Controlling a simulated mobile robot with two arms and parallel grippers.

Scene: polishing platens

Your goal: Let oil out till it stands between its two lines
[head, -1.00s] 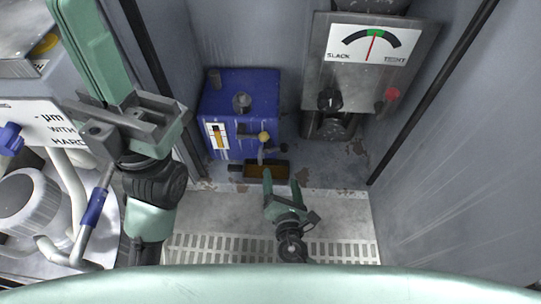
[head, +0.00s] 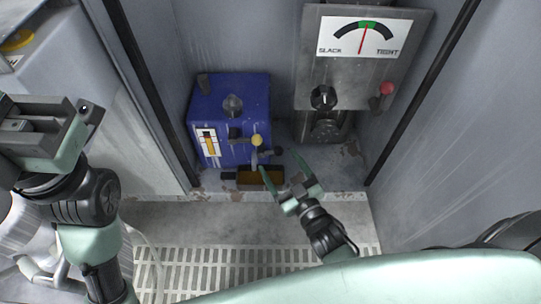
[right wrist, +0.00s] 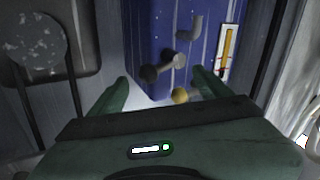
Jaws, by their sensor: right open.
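A blue oil tank (head: 228,112) stands against the back wall. Its white sight glass (head: 209,143) holds a yellow-orange column; it also shows in the right wrist view (right wrist: 228,50), with small reddish marks, but the level against the lines is too small to read. A tap with a yellow knob (head: 257,140) and a dark handle (head: 277,151) sticks out low on the tank's front. A brown tray (head: 261,179) lies below it. My right gripper (head: 282,163) is open and empty, just right of the tap, apart from it. My left gripper (head: 45,130) is at the left edge, fingertips unclear.
A grey panel (head: 345,75) with a SLACK/TIGHT dial (head: 364,38), a black knob (head: 323,97) and a red-topped lever (head: 386,89) stands right of the tank. Bay walls and dark posts close in both sides. The slotted floor (head: 230,262) in front is clear.

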